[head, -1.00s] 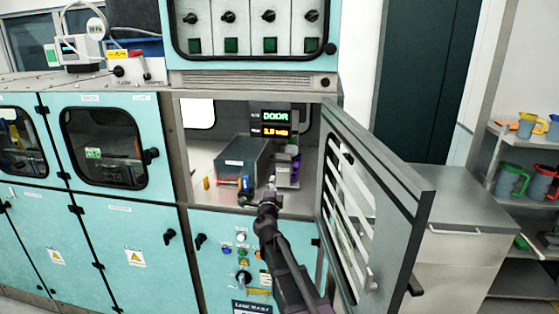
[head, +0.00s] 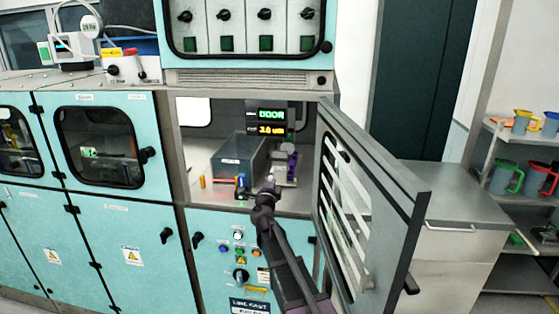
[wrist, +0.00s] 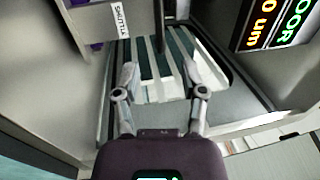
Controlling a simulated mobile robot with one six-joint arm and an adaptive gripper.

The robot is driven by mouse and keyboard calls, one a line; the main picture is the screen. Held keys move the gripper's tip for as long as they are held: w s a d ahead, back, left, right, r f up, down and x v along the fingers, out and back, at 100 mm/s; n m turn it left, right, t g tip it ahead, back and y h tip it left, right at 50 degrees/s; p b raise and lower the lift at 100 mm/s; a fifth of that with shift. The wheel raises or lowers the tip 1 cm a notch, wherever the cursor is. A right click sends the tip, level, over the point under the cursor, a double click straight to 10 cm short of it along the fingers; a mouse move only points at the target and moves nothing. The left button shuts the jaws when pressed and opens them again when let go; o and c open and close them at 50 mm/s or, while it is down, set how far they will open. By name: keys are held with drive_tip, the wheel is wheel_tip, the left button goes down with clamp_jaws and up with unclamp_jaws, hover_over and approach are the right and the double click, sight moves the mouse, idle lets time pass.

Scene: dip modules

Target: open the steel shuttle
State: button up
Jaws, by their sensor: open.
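The steel shuttle is probably the grey box (head: 238,158) with a small pale label on its front, in the open chamber; its lid looks shut. My gripper (head: 270,181) is at the chamber mouth in the head view, in front and to the right of this box, and apart from it. In the wrist view my gripper (wrist: 160,88) has its two fingers spread, with pale slats showing behind them and nothing held between. A small white label (wrist: 121,20), its wording hard to read, shows at the top left of that view.
The slatted chamber door (head: 365,200) stands open at the right. A lit display (head: 271,122) reads DOOR at the back of the chamber. A blue item (head: 242,183) and an orange item (head: 203,182) lie near the front.

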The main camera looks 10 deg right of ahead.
sight(278, 159)
drive_tip(key=p+x, duration=0.1)
drive_tip(key=x, duration=0.9)
drive_tip(key=shift+w+d+r+p, duration=0.1)
drive_tip(key=shift+w+r+p, duration=0.05)
drive_tip(key=shift+w+p, duration=0.25)
